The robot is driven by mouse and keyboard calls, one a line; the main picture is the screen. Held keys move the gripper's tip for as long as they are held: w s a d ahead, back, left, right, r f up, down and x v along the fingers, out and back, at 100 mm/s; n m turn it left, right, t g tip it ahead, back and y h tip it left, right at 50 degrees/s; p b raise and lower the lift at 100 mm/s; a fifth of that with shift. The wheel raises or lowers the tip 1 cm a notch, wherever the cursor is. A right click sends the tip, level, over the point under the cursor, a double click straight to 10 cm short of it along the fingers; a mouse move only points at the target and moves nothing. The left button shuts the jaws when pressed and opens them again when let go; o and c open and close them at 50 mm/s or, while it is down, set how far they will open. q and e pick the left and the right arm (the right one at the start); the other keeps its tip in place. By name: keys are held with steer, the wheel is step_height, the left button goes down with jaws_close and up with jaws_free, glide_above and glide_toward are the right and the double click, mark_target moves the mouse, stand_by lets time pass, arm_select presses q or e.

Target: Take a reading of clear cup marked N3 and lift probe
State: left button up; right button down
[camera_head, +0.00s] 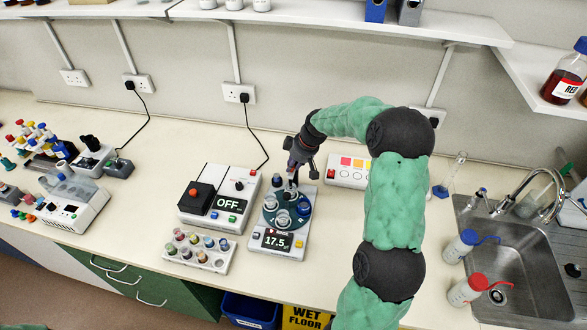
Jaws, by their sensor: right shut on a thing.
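The meter (277,240) shows 17.5 on its dark display. Its round green turntable carries several small clear cups (282,217); their marks are too small to read, so I cannot tell which is N3. My right gripper (294,172) reaches in from the right over the back of the turntable, pointing down. It is shut on the probe (292,186), of which only a short pale part shows below the fingers. I cannot tell whether the probe tip is inside a cup. My left gripper is not in view.
Left of the meter stand a white box (222,197) reading OFF and a rack of capped vials (198,252). The sink (515,255) and two wash bottles are at the right. Shelves hang above.

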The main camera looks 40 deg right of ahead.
step_height(320, 180, up, 2)
steer(key=shift+w+r, duration=0.1)
steer(key=shift+r, duration=0.15)
steer(key=shift+d, duration=0.1)
steer(key=c, duration=1.3)
jaws_free()
steer(key=shift+r, duration=0.1)
steer(key=v, duration=1.1)
steer(key=shift+s+r, duration=0.3)
steer(key=shift+r, duration=0.05)
